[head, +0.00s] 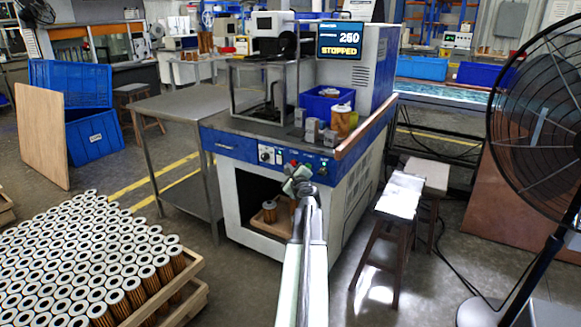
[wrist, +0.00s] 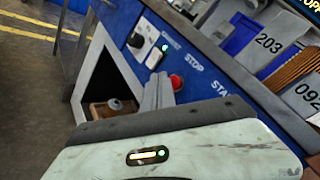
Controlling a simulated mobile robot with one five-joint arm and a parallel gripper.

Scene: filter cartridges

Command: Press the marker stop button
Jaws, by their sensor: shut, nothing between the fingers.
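The marker machine has a blue front panel (head: 225,144) with a row of controls. A red button (wrist: 177,82) sits on this panel near the word STOP in the wrist view. My gripper (head: 297,178) is shut and empty in front of the panel. In the wrist view, its closed fingers (wrist: 158,92) are just left of the red button, partly over its edge. I cannot tell whether they touch it. The display (head: 341,41) above the machine reads STOPPED.
Below the panel is an open bay with a wooden tray (head: 252,222) holding filter cartridges. Many cartridges (head: 70,262) stand on a pallet at the left. A stool (head: 400,195) and a large fan (head: 545,100) stand at the right. A metal table (head: 175,105) adjoins the machine's left side.

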